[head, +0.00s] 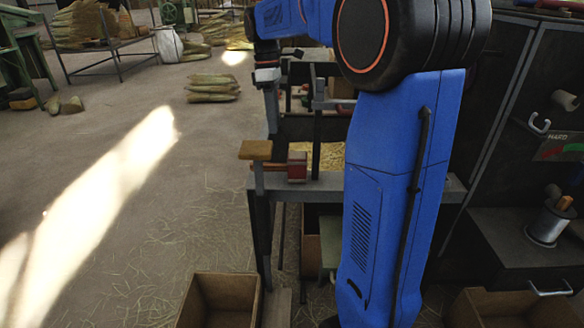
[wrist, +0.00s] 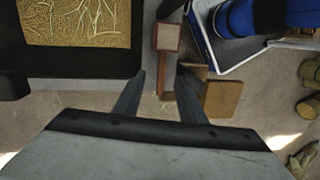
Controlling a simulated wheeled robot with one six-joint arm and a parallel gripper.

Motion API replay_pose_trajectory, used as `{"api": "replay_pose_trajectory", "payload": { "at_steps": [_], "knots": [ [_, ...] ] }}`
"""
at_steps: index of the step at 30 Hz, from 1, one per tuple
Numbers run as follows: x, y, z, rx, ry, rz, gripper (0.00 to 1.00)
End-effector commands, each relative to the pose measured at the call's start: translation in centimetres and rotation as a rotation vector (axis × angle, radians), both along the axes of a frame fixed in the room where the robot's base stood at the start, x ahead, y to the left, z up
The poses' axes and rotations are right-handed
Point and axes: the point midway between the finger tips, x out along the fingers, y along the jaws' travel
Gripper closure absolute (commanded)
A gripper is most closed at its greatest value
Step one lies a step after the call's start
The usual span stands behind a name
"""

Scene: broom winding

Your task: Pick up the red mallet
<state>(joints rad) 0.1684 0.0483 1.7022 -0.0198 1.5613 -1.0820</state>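The red mallet (head: 297,167) lies on the grey bench near its left end in the head view. In the wrist view its red-framed square head (wrist: 167,37) is at the top centre, with the brown wooden handle running down from it. My gripper (wrist: 161,73) is open and empty, its two dark fingers pointing towards the mallet. In the picture the handle shows between the fingertips, with the head beyond them. I cannot tell how high the fingers are above the handle. In the head view my wrist is above and behind the mallet, and the fingertips are hard to make out.
A tan wooden block (head: 255,150) stands just left of the mallet, and right of the right finger in the wrist view (wrist: 222,98). A dark tray of straw (head: 330,155) lies behind the mallet. An open cardboard box (head: 220,300) is on the floor in front.

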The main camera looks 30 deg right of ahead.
Motion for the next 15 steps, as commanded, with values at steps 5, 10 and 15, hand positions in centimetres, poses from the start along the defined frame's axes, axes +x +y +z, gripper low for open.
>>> {"api": "replay_pose_trajectory", "payload": {
  "at_steps": [5, 10, 15],
  "knots": [
    [-0.6, 0.1, -3.2, 0.000, 0.002, -0.001, 0.63],
    [-1.1, 0.1, -6.1, 0.000, 0.002, -0.001, 0.63],
    [-1.5, 0.1, -8.2, 0.000, 0.002, -0.001, 0.63]
  ]
}}
